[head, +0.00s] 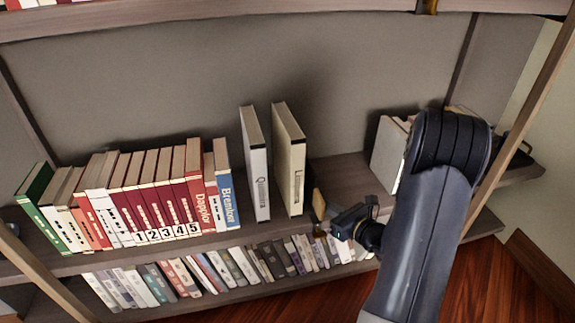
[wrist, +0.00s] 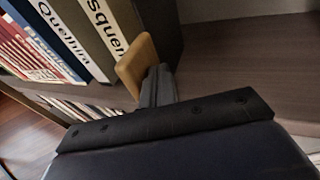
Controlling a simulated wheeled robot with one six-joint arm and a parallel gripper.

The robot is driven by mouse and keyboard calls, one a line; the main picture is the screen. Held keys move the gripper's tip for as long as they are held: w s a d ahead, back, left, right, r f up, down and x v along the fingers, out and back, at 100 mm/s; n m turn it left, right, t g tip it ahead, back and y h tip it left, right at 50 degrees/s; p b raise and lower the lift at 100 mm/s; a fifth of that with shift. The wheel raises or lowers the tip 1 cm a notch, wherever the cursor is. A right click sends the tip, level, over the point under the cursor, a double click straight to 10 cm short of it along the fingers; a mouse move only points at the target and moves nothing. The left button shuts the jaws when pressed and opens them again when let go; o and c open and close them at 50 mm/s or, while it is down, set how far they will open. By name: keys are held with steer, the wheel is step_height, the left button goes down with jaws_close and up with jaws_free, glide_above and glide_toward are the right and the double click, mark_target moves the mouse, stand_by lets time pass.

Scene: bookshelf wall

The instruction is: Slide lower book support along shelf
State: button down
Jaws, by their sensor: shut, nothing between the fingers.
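The lower book support (head: 319,203) is a small tan, wood-coloured block standing on the middle shelf, just right of two upright pale books. It also shows in the wrist view (wrist: 133,66), tilted in the picture, right of the book spines. My gripper (head: 333,217) is shut and empty at the right side of the support. In the wrist view its closed dark fingers (wrist: 158,84) are close beside the support's right face; I cannot tell whether they touch. The support's lower part is partly hidden by my fingers.
Two pale books (head: 289,160) stand left of the support, with a gap before the row of red and white books (head: 150,198). The shelf (head: 345,178) is bare to the right, up to more books (head: 388,155) behind my arm. A lower shelf holds many books (head: 215,270).

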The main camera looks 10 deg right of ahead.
steer(key=shift+a+b, duration=0.6)
steer(key=shift+a, duration=1.5)
steer(key=a+b, duration=0.2)
steer(key=a, duration=0.5)
steer(key=shift+a, duration=0.15)
steer(key=shift+d+b, duration=0.55)
steer(key=shift+d, duration=0.2)
stand_by(0.5)
steer(key=p+v, duration=0.2)
steer(key=v, duration=0.8)
steer(key=shift+s+p, duration=0.3)
steer(key=shift+s, duration=0.1)
